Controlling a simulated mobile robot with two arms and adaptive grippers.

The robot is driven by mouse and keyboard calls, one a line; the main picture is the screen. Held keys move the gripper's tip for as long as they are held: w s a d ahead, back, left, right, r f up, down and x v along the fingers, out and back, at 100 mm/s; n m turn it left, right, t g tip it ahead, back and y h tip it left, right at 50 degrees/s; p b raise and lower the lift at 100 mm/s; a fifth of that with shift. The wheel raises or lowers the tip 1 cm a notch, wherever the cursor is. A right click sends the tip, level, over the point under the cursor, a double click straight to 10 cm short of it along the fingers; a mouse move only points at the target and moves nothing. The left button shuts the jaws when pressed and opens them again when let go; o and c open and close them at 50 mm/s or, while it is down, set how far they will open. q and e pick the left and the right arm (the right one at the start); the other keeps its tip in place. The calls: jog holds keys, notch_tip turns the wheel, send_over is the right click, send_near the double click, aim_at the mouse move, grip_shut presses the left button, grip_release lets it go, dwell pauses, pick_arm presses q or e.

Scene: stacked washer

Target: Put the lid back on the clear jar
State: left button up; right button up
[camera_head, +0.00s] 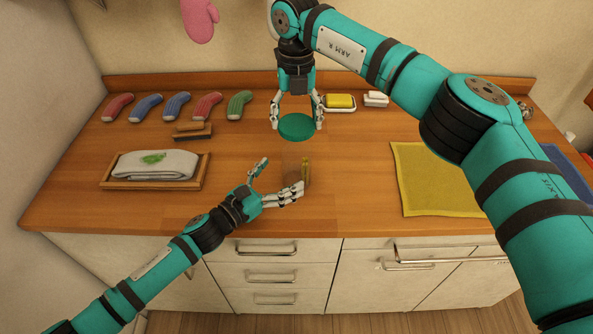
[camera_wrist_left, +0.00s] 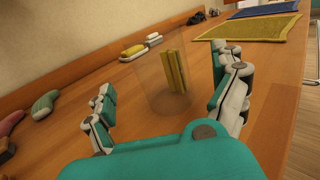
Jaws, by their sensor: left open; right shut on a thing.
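The clear jar (camera_wrist_left: 152,92) stands upright on the counter with yellow sticks inside. In the head view its glass (camera_head: 297,170) is faint and the sticks (camera_head: 306,167) show best. My left gripper (camera_head: 284,175) is open, low over the counter at the jar's left. In the left wrist view its fingers (camera_wrist_left: 163,75) are spread, with the jar ahead between them; contact cannot be told. My right gripper (camera_head: 296,117) is shut on the round green lid (camera_head: 296,128) and holds it flat, behind the jar in the picture. The lid is out of the left wrist view.
A wooden tray (camera_head: 107,184) with a folded cloth lies at left. A brush (camera_head: 193,131) and several coloured curved items (camera_head: 176,106) are behind it. A yellow sponge in a dish (camera_head: 339,102) and white soap (camera_head: 376,99) stand at the back. A yellow mat (camera_head: 440,180) lies at right.

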pick_arm(q)
jog(key=x, duration=0.6)
jog(key=shift+w+d, duration=0.15)
jog(key=shift+w, duration=0.05)
jog(key=c, duration=1.8)
pick_arm(e)
send_over(296, 143)
jog(key=s, duration=0.3)
jog(key=shift+w+f, duration=0.2)
jog(key=shift+f, duration=2.25)
jog(key=shift+f, duration=0.1)
jog(key=shift+f, duration=0.8)
jog(key=shift+f, duration=0.55)
